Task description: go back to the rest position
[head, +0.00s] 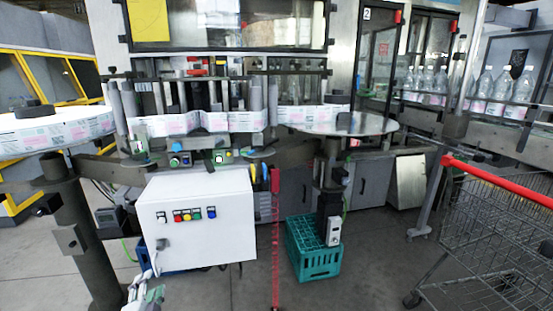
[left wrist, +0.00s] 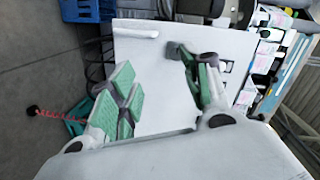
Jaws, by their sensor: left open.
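My left gripper (head: 150,292) shows at the bottom left of the head view, low in front of the white control box. In the left wrist view its two green-padded fingers (left wrist: 160,92) stand wide apart with nothing between them. The white control box (head: 205,245) has a row of coloured buttons. It fills the middle of the left wrist view (left wrist: 155,75) behind the fingers. I cannot tell how far the fingertips are from it. My right gripper is in neither view.
The labeller's label web (head: 215,122) runs above the box, between a large reel (head: 60,130) at left and a round metal plate (head: 370,125). A teal crate (head: 315,262) stands on the floor. A shopping cart (head: 490,235) stands at right. Bottles (head: 485,85) line a conveyor.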

